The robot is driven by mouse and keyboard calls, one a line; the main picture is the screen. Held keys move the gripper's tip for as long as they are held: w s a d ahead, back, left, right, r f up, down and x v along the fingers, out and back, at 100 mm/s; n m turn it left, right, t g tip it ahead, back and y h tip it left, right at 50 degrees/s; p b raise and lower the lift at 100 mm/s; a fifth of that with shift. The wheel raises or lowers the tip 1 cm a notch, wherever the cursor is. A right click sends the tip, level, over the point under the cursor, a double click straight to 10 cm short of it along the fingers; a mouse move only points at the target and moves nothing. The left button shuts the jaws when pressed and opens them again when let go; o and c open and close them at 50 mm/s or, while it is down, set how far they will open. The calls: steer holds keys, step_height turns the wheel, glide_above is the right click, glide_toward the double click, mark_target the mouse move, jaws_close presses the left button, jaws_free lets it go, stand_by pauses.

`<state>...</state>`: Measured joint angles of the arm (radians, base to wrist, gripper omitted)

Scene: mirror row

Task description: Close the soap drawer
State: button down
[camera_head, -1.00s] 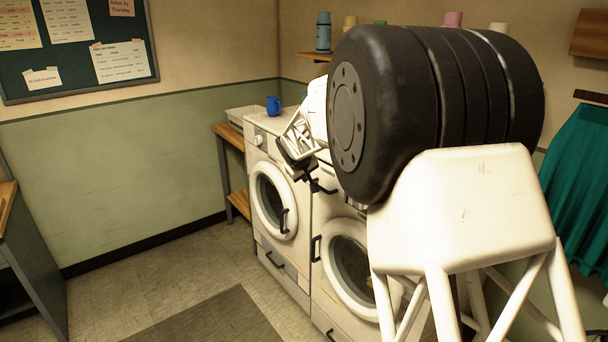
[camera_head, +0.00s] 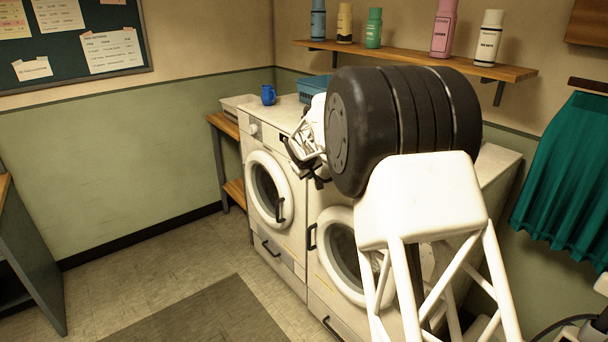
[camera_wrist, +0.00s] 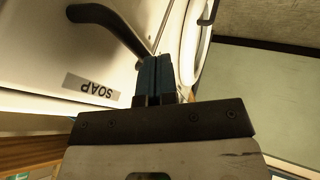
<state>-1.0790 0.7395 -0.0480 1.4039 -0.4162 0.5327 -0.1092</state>
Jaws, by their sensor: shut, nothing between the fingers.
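The soap drawer front (camera_wrist: 35,55) fills the left of the wrist view, pale, with an upside-down SOAP label (camera_wrist: 92,88) and a dark curved handle (camera_wrist: 112,26). My gripper (camera_wrist: 152,66) is shut and empty, its fingertips right beside one end of the handle; I cannot tell whether they touch it. In the head view my gripper (camera_head: 318,180) is at the upper front of the right-hand washing machine (camera_head: 318,210). My arm hides most of that machine's top and upper front there, so how far the drawer stands out is unclear.
A second washing machine (camera_head: 245,165) stands to the left, with a blue mug (camera_head: 268,95) on top. A blue basket (camera_head: 314,85) sits behind my gripper. A wall shelf (camera_head: 420,60) holds several bottles. The floor (camera_head: 140,270) in front is open.

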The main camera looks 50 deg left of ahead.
steer(key=shift+w+f, duration=0.1)
steer(key=shift+w, duration=0.3)
steer(key=shift+w, duration=0.1)
steer(key=shift+w, duration=1.1)
steer(key=s+d+r, duration=0.3)
steer(key=s+r, duration=0.5)
steer(key=r, duration=0.1)
steer(key=shift+s+d, duration=0.3)
steer(key=shift+s, duration=0.05)
steer(key=shift+r, duration=0.1)
stand_by(0.4)
